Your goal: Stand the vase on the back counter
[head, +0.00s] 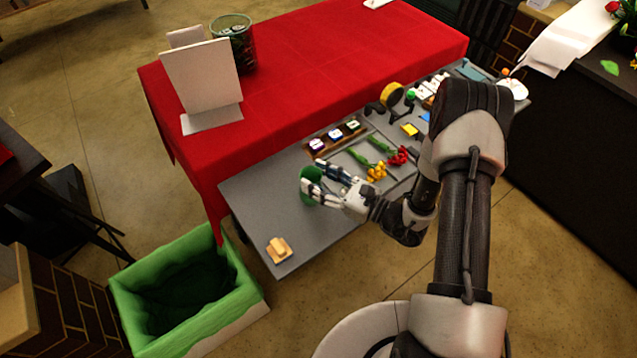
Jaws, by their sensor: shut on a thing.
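My gripper (322,183) is shut on a dark green rounded thing, which I take to be the vase (308,182). The fingers cover part of the vase, and its mouth and base do not show clearly. It is over the left part of the grey worktop (247,205), close to the red cloth's front edge. I cannot tell whether it touches the worktop. The raised counter with the red cloth (310,60) runs behind the worktop.
Red flowers (398,156), yellow flowers (376,172) and a sponge-like block (279,247) lie on the worktop. A green-lined bin (130,290) stands at lower left. The cloth's middle is clear.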

